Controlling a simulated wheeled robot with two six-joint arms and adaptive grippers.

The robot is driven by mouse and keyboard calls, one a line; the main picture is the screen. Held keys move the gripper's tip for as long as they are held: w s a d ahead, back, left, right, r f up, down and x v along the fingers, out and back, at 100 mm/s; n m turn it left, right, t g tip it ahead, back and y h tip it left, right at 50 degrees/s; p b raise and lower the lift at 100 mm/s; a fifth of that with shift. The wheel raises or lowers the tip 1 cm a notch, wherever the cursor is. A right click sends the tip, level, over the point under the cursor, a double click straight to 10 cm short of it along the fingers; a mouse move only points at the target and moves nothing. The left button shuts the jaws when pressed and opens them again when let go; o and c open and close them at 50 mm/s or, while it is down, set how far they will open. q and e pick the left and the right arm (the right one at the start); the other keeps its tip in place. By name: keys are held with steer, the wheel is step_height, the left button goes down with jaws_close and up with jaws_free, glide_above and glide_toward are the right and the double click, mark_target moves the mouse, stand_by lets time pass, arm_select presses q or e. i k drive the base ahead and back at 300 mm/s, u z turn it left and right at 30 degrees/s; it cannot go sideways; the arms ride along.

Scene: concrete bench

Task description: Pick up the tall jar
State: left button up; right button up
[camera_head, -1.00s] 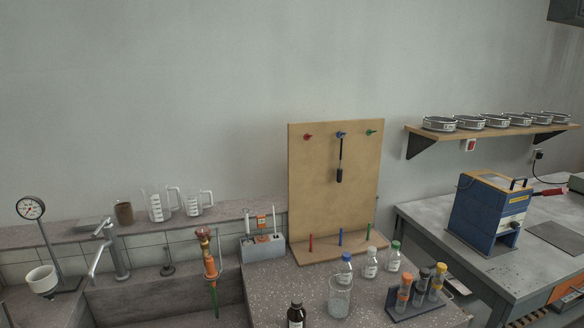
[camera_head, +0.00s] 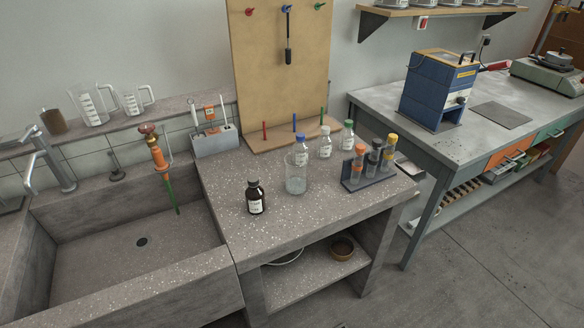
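A tall clear glass jar (camera_head: 296,182) stands upright on the speckled concrete bench top (camera_head: 225,215), near its middle. Pale contents show in its lower part. A brown bottle (camera_head: 255,197) with a black cap and white label stands to its left, apart from it. Bottles with blue, white and green caps stand behind it; the blue-capped bottle (camera_head: 302,150) is closest and partly hidden by the jar. Neither of my grippers is in view.
A rack (camera_head: 369,183) of capped tubes stands right of the jar. A wooden board (camera_head: 275,85) with pegs stands behind. A sink basin (camera_head: 90,265) with an orange-fitted tap is at left. A blue machine (camera_head: 437,92) sits on the right table. The bench's front is clear.

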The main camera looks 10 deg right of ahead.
mark_target(296, 163)
steer(key=k, duration=1)
steer(key=z, duration=1.4)
steer(key=i, duration=1.75)
steer(key=u, duration=0.75)
